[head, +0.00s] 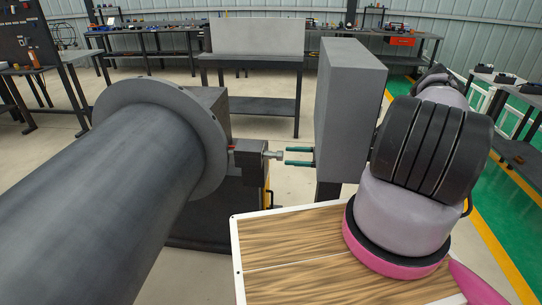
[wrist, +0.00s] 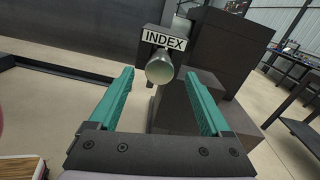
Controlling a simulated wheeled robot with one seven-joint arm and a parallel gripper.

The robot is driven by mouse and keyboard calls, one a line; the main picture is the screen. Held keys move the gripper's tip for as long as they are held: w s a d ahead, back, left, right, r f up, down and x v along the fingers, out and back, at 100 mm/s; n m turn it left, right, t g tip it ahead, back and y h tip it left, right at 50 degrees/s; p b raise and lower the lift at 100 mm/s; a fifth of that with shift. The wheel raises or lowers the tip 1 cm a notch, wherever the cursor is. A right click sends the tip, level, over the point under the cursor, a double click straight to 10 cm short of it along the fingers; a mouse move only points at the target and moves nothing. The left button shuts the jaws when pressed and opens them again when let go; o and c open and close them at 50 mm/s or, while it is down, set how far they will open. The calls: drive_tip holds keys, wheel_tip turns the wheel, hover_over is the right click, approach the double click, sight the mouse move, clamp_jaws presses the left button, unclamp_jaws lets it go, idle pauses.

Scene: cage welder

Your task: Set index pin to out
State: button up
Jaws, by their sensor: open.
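The index pin is a silver round knob (wrist: 160,68) on a dark block under a white INDEX label (wrist: 164,39). In the head view the pin (head: 273,154) sticks out to the right from its dark block (head: 250,157). My gripper (head: 287,156) has two green fingers, open and empty, pointing left at the pin. Its tips appear just short of the knob, with a small gap at most. In the wrist view the knob shows between the fingertips of my gripper (wrist: 159,73), slightly toward their upper end. Whether the fingers overlap the knob is hard to tell.
A large dark cylinder with a flange (head: 150,105) fills the left, beside the pin block. A wood-topped surface (head: 290,260) lies below. Workbenches (head: 265,85) line the back.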

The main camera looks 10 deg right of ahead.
sight(276, 155)
drive_tip(key=x, duration=0.7)
drive_tip(key=shift+a, duration=0.15)
clamp_jaws()
